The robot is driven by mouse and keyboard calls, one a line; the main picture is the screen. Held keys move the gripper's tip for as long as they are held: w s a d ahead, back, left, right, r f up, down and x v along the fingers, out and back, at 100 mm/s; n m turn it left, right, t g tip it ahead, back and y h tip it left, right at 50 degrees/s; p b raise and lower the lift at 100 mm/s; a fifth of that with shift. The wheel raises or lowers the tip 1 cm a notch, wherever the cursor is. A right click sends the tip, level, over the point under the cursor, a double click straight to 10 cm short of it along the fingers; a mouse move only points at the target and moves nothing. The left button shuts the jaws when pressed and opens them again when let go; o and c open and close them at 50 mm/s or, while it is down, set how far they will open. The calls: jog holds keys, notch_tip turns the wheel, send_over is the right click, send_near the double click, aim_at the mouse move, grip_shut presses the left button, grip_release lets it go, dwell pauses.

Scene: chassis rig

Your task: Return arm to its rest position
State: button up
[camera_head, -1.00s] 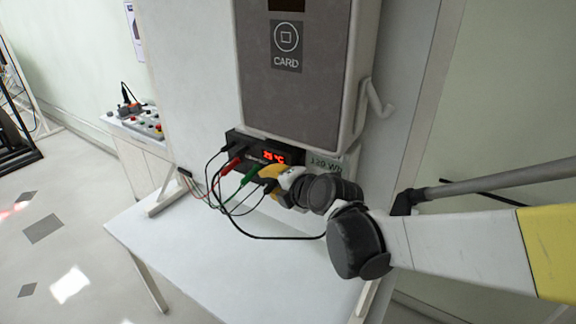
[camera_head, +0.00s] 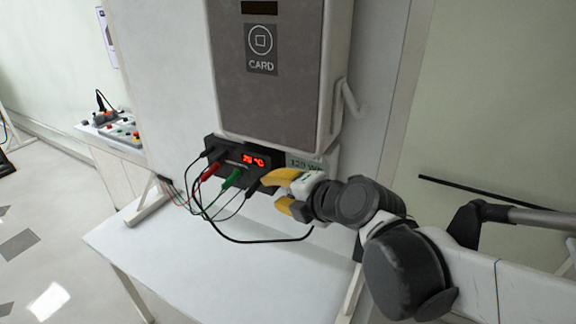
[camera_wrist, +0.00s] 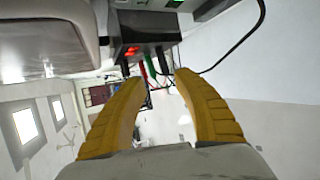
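My gripper (camera_head: 277,190) has yellow padded fingers and hangs at the right end of a small black box with a red display, under a large grey card unit. In the wrist view my gripper (camera_wrist: 155,85) shows two yellow fingers spread apart with nothing between them. The black box (camera_head: 228,152) has black, red and green plugs with cables in its front. In the wrist view the black box (camera_wrist: 150,30) lies beyond the fingertips. My arm reaches in from the lower right. Whether a finger touches the box or a cable cannot be told.
The grey card unit (camera_head: 270,95) hangs on a white panel, with a hook on its right side. A black cable (camera_head: 262,241) loops below my gripper over the white table (camera_head: 200,270). A side table with a control box (camera_head: 117,125) stands at left.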

jog(key=s+d+f+m+h+b, duration=0.2)
jog(key=s+d+f+m, duration=0.3)
jog(key=d+m, duration=0.3)
jog(key=s+d+f+m+g+h+b, duration=0.1)
jog(key=s+d+f+m+h+b, duration=0.2)
jog(key=d+m, duration=0.6)
jog(key=s+d+f+m+g+h+b, duration=0.1)
jog(key=s+d+f+m+h+b, duration=0.1)
jog(key=s+d+f+m, duration=0.4)
jog(key=s+d+m+h, duration=0.1)
jog(key=d+m, duration=0.2)
jog(key=m, duration=0.2)
jog(key=shift+d+f+m+h, duration=0.2)
jog(key=shift+f+m+h, duration=0.1)
jog(key=shift+m, duration=0.1)
jog(key=shift+a, duration=0.15)
